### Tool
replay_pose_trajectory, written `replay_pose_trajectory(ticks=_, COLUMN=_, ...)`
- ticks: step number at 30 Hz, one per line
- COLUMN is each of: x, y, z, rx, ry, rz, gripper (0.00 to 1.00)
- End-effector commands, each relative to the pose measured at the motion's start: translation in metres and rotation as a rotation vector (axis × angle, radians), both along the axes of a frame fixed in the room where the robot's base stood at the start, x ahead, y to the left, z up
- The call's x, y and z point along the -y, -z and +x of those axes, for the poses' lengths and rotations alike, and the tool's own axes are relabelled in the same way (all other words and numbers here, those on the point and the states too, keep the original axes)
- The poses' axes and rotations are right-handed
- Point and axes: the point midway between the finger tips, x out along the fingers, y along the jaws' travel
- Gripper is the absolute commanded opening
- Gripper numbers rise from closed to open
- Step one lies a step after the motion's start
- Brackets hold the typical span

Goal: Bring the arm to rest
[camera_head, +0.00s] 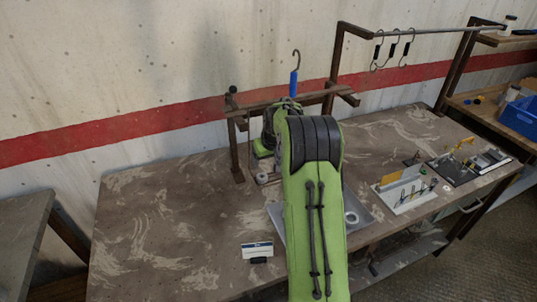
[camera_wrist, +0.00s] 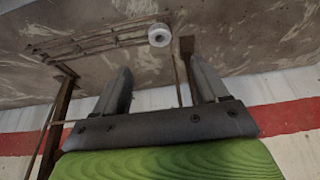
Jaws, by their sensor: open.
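My green arm (camera_head: 316,230) reaches from the bottom of the head view over the middle of the bench and hides part of what lies behind it. My gripper is mostly hidden behind the arm in the head view. In the wrist view my gripper (camera_wrist: 158,92) shows two grey fingers set well apart, with nothing held between them. A white ring-shaped roll (camera_wrist: 160,35) shows beyond the fingertips, apart from them, near a wooden post (camera_wrist: 186,46).
A wooden rack (camera_head: 237,150) stands close beside my arm, with a blue-handled hook (camera_head: 294,76) above. A rail (camera_head: 430,32) with several black hooks runs at upper right. A grey tray (camera_head: 276,215) lies under the arm. Bench space (camera_head: 160,220) at left is clear.

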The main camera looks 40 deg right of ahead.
Motion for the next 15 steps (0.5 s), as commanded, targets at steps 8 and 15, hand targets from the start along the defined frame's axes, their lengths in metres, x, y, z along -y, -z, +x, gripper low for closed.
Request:
replay_pose_trajectory(ticks=8, x=-0.003, y=-0.035, z=-0.014, rx=-0.001, ry=0.000, rz=-0.001, gripper=0.73)
replay_pose_trajectory(ticks=15, x=-0.006, y=-0.039, z=-0.015, rx=0.001, ry=-0.003, rz=-0.001, gripper=0.73)
